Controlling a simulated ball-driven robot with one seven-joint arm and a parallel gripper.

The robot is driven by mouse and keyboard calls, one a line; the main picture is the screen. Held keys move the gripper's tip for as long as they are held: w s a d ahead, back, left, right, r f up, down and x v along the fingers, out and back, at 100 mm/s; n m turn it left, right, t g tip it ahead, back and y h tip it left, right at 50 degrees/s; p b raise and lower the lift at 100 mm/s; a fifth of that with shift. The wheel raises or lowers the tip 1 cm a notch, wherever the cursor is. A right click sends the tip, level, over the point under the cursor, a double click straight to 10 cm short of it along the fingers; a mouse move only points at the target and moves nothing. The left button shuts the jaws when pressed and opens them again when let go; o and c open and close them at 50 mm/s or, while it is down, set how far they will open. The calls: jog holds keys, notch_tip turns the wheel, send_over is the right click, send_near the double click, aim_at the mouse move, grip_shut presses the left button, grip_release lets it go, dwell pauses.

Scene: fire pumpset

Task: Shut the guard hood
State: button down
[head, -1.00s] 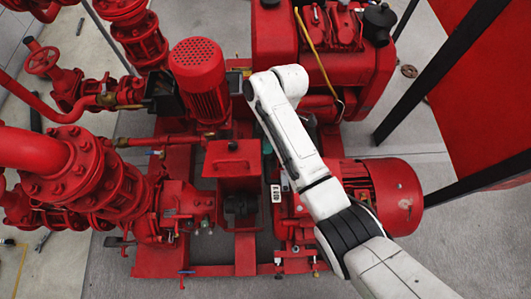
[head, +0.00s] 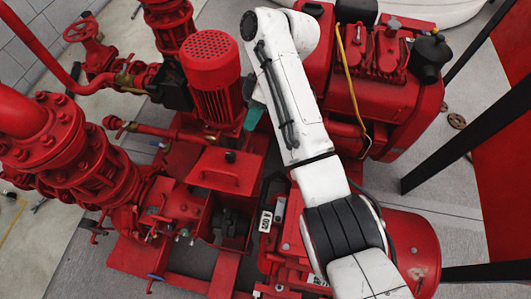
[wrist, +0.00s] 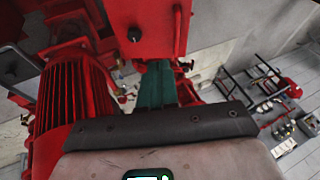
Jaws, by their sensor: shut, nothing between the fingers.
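The guard hood (head: 226,171) is a red box cover with a bar handle and a black knob. It stands open, and the dark coupling (head: 231,222) shows in the gap below it in the head view. In the wrist view the hood (wrist: 152,22) fills the top middle, with its handle and knob visible. My gripper (wrist: 157,82), teal, is shut and empty, just short of the hood in that view. In the head view only a teal part of it shows between the finned motor and my white arm; the arm hides the rest.
The finned red motor (head: 211,85) stands close beside my gripper, also on the left in the wrist view (wrist: 68,115). The red engine (head: 385,85) is at the upper right. Pipes and valves (head: 65,150) crowd the left. Black frame posts (head: 465,125) stand at the right.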

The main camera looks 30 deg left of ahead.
send_near(227, 184)
jog(key=w+a, duration=0.2)
jog(key=w, duration=0.2)
jog(key=shift+s+d+f+p, duration=0.15)
jog(key=shift+s+f+p, duration=0.45)
jog(key=shift+s, duration=0.25)
jog(key=shift+s+d+f+p, duration=0.2)
jog(key=shift+s+f+p, duration=0.4)
jog(key=shift+s, duration=0.25)
jog(key=shift+s, duration=0.1)
